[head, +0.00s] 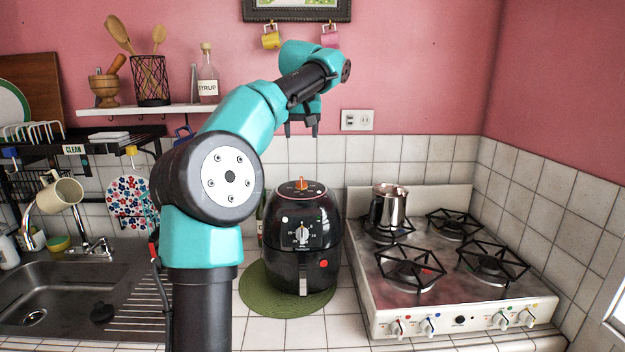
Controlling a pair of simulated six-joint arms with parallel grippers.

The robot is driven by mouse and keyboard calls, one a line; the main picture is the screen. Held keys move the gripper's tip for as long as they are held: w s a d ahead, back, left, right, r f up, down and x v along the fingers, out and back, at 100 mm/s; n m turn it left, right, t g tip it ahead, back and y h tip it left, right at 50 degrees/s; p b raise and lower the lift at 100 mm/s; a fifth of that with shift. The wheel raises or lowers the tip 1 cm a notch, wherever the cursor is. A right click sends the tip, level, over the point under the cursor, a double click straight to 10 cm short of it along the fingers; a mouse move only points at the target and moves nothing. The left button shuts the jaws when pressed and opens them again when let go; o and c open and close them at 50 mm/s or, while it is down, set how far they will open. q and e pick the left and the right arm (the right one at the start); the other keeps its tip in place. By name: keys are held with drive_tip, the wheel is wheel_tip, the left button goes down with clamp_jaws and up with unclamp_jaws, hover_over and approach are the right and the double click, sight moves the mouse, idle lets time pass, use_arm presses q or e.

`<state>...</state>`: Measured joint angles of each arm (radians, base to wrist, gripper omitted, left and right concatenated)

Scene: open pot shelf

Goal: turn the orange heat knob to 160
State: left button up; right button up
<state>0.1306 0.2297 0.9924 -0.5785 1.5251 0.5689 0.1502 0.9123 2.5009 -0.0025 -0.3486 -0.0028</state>
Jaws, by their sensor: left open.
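A black air fryer (301,262) stands upright on a round green mat (252,293) on the tiled counter. The orange heat knob (302,184) sits on its top. A silver dial (302,234) with markings is on its front; the numbers are too small to read surely. My left gripper (302,132) is open and empty, pointing down above the orange knob and apart from it. Which number the orange knob points to cannot be told. My right gripper does not show.
A stove (455,292) with a metal pot (388,210) stands to the right of the fryer. A sink (75,295) and a dish rack (85,142) are on the left. A wall shelf (130,109) holds a syrup bottle (208,78). Mugs hang above the gripper.

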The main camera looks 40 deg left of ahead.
sight(302, 178)
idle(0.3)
use_arm(q)
drive_tip(key=x, duration=1.7)
drive_tip(key=shift+a+f, duration=0.15)
drive_tip(key=shift+a, duration=0.1)
drive_tip(key=c, duration=0.9)
drive_tip(key=shift+n, duration=0.4)
drive_tip(key=n+g+y, duration=0.1)
drive_tip(key=n, duration=0.2)
drive_tip(key=shift+w, duration=0.1)
drive_tip(key=shift+n+g, duration=1.1)
drive_tip(key=shift+n, duration=1.4)
